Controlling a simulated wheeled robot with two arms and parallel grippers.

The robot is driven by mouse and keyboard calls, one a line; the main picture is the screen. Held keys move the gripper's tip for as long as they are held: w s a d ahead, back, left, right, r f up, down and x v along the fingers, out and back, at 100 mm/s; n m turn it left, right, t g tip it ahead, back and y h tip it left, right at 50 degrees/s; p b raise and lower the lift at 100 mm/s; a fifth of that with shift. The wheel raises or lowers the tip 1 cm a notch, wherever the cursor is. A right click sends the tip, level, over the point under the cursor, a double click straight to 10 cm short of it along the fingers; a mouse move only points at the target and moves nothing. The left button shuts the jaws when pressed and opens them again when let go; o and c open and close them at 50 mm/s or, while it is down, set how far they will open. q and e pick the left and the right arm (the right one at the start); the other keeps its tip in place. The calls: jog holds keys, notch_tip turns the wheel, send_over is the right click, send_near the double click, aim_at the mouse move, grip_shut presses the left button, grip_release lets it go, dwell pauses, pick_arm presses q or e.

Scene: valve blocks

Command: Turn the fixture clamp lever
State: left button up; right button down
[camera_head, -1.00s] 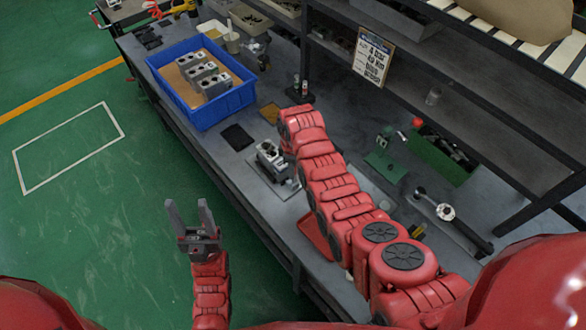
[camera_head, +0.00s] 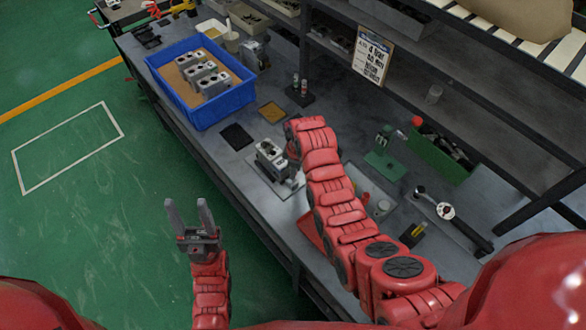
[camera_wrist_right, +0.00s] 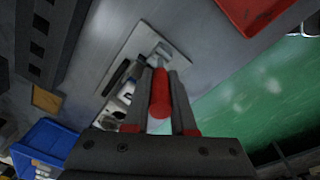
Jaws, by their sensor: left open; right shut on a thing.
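The clamp lever (camera_wrist_right: 160,92), with a red grip, lies between the two fingers of my right gripper (camera_wrist_right: 162,82), which is shut on it. The lever's metal end reaches to the pale fixture plate beyond it. The fixture (camera_head: 264,176) stands near the bench's front edge in the head view, with a grey valve block (camera_head: 270,152) on it. In the head view my red right arm hides most of the right hand and the lever grip. My left gripper (camera_head: 189,212) is open and empty above the green floor, left of the bench.
A blue bin (camera_head: 228,107) with several valve blocks stands at the bench's back left. A black pad (camera_head: 237,137) and a yellowish pad (camera_head: 272,112) lie near the fixture. A red tray (camera_wrist_right: 255,12), a green press (camera_head: 384,160) and a torque wrench (camera_head: 446,211) are nearby.

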jog(key=shift+s+d+f+t+b, duration=0.3)
jog(key=shift+s+f+b, duration=0.05)
jog(key=shift+b, duration=0.1)
jog(key=shift+s+d+f+t+y+b, duration=0.15)
jog(key=shift+s+d+t+y+b, duration=0.35)
jog(key=shift+b, duration=1.1)
jog(key=shift+s+d+f+t+y+b, duration=0.15)
jog(key=shift+s+t+y+b, duration=0.4)
jog(key=shift+b, duration=1)
jog(key=shift+s+d+f+t+y+b, duration=0.2)
jog(key=shift+t+y+b, duration=0.55)
jog(key=shift+b, duration=0.85)
jog(key=shift+r, duration=0.1)
